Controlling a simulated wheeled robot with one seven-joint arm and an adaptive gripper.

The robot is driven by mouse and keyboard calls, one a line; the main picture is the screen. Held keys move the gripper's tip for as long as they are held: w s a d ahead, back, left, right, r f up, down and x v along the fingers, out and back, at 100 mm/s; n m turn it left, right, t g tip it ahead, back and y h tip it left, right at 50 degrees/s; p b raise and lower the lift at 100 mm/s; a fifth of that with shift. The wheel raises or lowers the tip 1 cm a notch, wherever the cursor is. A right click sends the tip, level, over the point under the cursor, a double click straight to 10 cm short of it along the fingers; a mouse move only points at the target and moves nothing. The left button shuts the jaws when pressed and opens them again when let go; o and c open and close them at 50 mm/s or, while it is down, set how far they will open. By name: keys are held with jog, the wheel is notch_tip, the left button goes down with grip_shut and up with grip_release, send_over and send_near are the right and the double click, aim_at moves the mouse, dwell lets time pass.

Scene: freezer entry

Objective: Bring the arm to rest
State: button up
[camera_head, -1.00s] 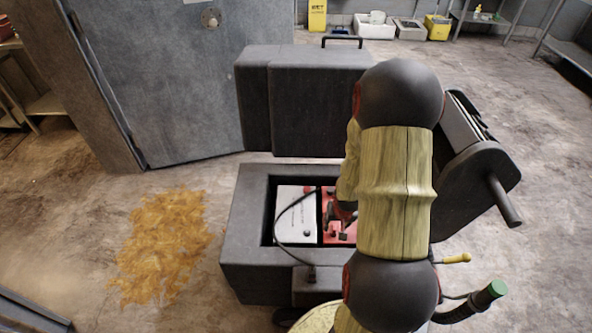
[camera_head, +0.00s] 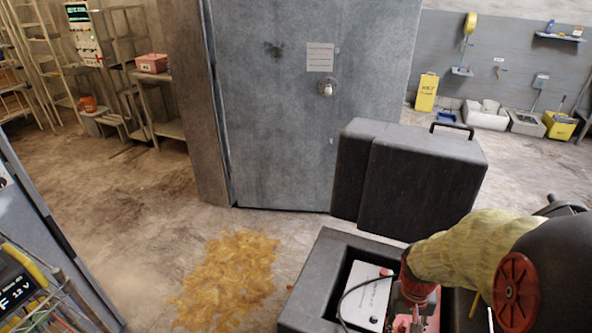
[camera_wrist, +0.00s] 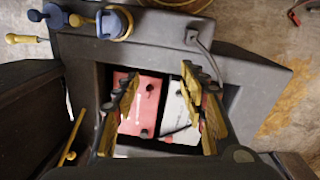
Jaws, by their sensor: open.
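My arm shows at the lower right of the head view, in a pale yellow sleeve with dark round joints. My gripper (camera_head: 412,318) points down over the open dark bay of the machine. In the wrist view my gripper (camera_wrist: 160,105) is open, its two fingers spread apart with nothing between them. Beneath the fingers lie a red battery (camera_wrist: 136,95) and a white battery (camera_wrist: 177,108), side by side in the bay. The white battery (camera_head: 366,290) also shows in the head view. The gap between fingertips and batteries is hard to judge.
The machine's raised dark cover (camera_head: 425,180) stands behind the bay. A grey door (camera_head: 300,100) is further back. An orange-brown spill (camera_head: 232,275) lies on the floor to the left. Shelves (camera_head: 165,95) stand at the back left; a yellow sign (camera_head: 427,92) stands at the back right.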

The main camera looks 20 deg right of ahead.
jog(key=a+r+n+t+p, duration=0.1)
jog(key=a+r+n+t, duration=0.2)
jog(key=a+r, duration=0.6)
jog(key=a+r+n+t+p, duration=0.1)
jog(key=a+r+n+t, duration=0.2)
jog(key=a+r, duration=0.7)
notch_tip(320, 180, up, 6)
jog(key=shift+w+a+r+y, duration=0.1)
jog(key=shift+w+a+y, duration=0.2)
jog(key=shift+y, duration=0.1)
jog(key=shift+c, duration=0.6)
